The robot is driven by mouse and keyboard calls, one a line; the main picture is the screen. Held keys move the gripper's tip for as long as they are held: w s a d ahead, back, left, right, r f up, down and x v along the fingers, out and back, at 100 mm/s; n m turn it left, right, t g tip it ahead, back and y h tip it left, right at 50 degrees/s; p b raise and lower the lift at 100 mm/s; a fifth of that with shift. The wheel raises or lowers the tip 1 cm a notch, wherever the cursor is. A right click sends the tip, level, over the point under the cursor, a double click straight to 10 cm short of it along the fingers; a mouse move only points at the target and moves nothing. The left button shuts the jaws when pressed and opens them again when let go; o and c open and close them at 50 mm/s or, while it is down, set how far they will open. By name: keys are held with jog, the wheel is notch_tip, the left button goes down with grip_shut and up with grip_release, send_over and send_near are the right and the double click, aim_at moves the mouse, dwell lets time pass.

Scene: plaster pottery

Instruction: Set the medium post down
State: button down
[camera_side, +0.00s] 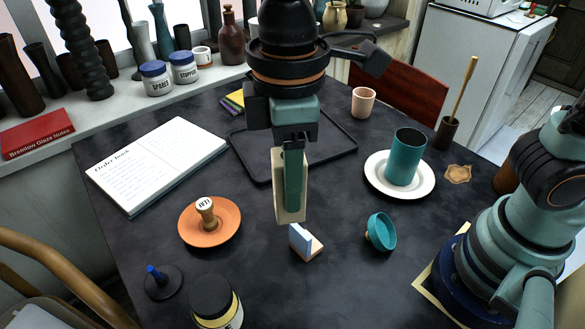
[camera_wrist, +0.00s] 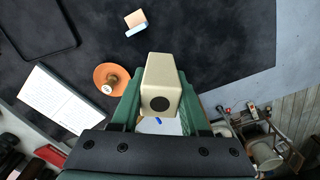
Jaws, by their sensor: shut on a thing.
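The medium post is a cream square block with a dark round hole in the end that shows in the wrist view (camera_wrist: 160,72). In the side view the post (camera_side: 279,192) hangs upright, partly hidden behind a green finger. My gripper (camera_side: 292,200) is shut on it, pointing down, and holds it above the dark table. In the wrist view the green fingers of my gripper (camera_wrist: 160,112) stand on both sides of the post.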

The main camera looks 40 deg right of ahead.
jog(key=w+d+m, duration=0.5)
jog(key=d+m, duration=0.1)
jog(key=d, duration=0.5)
jog(key=w+d+m, duration=0.5)
jog(key=d+m, duration=0.1)
jog(key=d, duration=0.4)
notch_tip(320, 180, down, 20)
jog(key=shift+s+r, duration=0.1)
jog(key=shift+s, duration=0.05)
jog(key=shift+f, duration=0.2)
jog(key=shift+c, duration=2)
grip_release()
jog(key=shift+r, duration=0.1)
